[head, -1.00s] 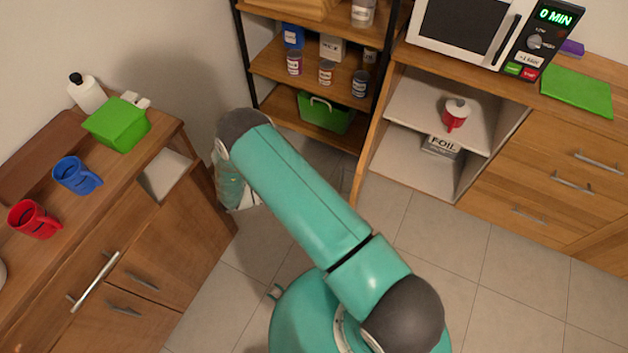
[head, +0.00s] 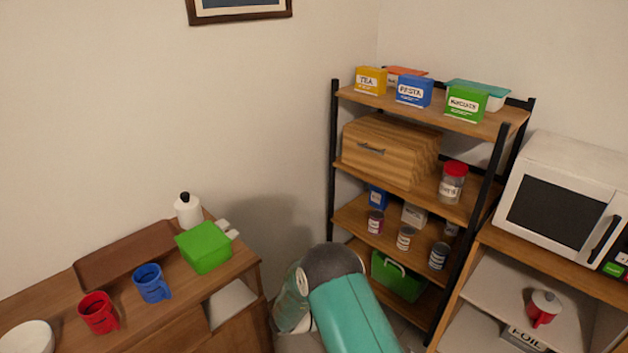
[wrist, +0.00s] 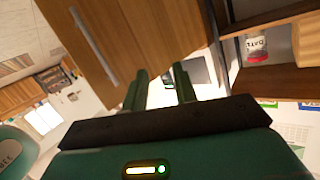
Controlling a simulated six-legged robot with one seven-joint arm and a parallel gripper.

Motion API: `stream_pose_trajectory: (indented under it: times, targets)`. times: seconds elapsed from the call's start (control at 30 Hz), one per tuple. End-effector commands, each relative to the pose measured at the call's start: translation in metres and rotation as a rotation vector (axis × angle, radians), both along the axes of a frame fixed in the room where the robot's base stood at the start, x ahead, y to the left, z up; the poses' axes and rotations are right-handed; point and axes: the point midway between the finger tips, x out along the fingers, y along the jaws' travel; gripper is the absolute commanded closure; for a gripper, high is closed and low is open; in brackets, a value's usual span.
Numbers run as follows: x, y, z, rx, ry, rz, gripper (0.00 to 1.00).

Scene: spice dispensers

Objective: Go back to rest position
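My arm folds up from the bottom of the head view, with a teal link (head: 352,315) and a dark grey joint beside the left counter. My gripper is hidden in the head view. In the wrist view my gripper (wrist: 160,80) shows two green fingers standing apart with a gap between them. It is open and I see nothing held in it. The wrist view looks tilted, with labels upside down.
A shelf rack (head: 485,128) with boxes and jars stands behind the arm. A microwave (head: 558,205) is at right.

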Motion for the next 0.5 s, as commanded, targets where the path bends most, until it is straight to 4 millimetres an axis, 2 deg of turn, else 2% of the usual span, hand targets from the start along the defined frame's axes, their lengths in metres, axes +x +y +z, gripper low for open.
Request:
stream_pose_trajectory:
  times: [0.03,0.2,0.33,0.5]
  targets:
    - [0.021,-0.001,0.021,0.056,-0.046,0.057,0.72]
    - [0.08,0.004,0.084,0.222,-0.154,0.284,0.72]
    - [0.11,0.013,0.138,0.327,-0.21,0.461,0.72]
    - [0.129,0.028,0.21,0.432,-0.24,0.701,0.72]
